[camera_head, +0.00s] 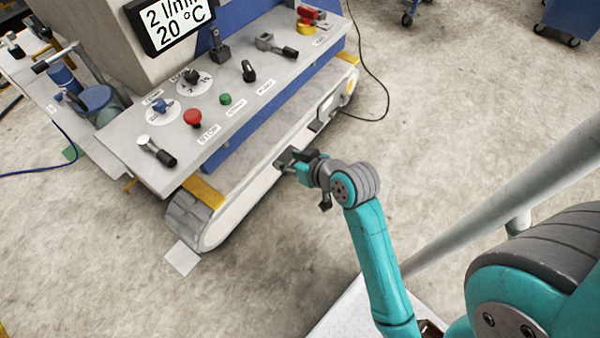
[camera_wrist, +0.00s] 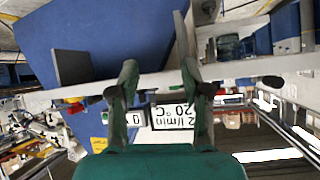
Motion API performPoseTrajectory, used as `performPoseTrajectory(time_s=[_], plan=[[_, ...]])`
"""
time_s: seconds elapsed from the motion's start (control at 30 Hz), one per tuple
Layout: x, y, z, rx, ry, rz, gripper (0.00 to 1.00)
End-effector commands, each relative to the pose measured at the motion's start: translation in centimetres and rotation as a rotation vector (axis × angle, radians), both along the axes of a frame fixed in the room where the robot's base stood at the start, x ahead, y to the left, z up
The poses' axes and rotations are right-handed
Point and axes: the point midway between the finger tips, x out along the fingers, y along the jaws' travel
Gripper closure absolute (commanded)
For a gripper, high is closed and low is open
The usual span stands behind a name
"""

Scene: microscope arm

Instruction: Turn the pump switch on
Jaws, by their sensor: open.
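The control panel (camera_head: 130,148) is a long grey slanted board with several controls. A black switch (camera_head: 248,70) sits right of the green button (camera_head: 225,99) and the red mushroom button (camera_head: 193,118). The small labels are too blurred to read surely, so I cannot confirm which control is the pump switch. My gripper (camera_head: 284,160) is in front of and below the panel, apart from all the controls. In the wrist view my gripper (camera_wrist: 160,88) has its two fingers spread with nothing between them.
A display (camera_head: 175,20) reads 2 l/min and 20 °C; it also shows in the wrist view (camera_wrist: 174,115). Levers (camera_head: 157,150) (camera_head: 277,46) stick out of the panel. A white tracked base (camera_head: 240,200) lies below it. The floor at right has a black cable (camera_head: 380,95).

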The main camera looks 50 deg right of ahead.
Motion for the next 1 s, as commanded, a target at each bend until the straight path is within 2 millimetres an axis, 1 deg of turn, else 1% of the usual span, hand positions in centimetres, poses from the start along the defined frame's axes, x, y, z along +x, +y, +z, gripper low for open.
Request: performPoseTrajectory(time_s=[0.2, 0.77, 0.87, 0.97, 1.0], plan=[[-0.6, 0.7, -0.6, 0.001, -0.008, -0.006, 0.52], [-0.8, 0.8, -0.8, 0.000, -0.010, -0.008, 0.52], [-1.4, 1.2, -1.3, 0.000, -0.013, -0.012, 0.52], [-2.7, 2.3, -2.3, -0.001, -0.021, -0.021, 0.52], [-3.4, 2.8, -2.7, -0.002, -0.027, -0.025, 0.52]])
